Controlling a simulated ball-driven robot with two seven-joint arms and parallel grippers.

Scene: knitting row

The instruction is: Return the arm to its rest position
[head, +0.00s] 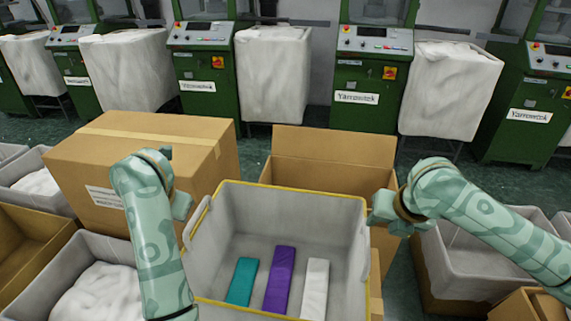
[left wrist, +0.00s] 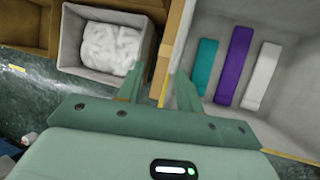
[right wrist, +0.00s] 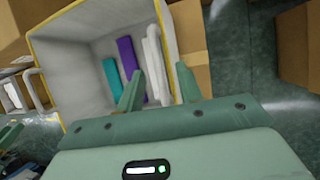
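My right gripper (head: 378,209) is at the right rim of the grey bin with the yellow rim (head: 290,205). My left gripper (head: 183,206) is at the bin's left side. In the left wrist view its fingers (left wrist: 158,84) are also apart and empty. Inside the bin lie a teal bar (head: 242,281), a purple bar (head: 280,279) and a white bar (head: 315,288), side by side. Both arms are bent, with their elbows raised.
A closed cardboard box (head: 100,150) stands behind my left arm. An open cardboard box (head: 330,155) is behind the bin. A grey bin with white cloth (head: 50,262) is at lower left, and another grey bin (head: 455,265) at right. Green machines (head: 370,90) line the back.

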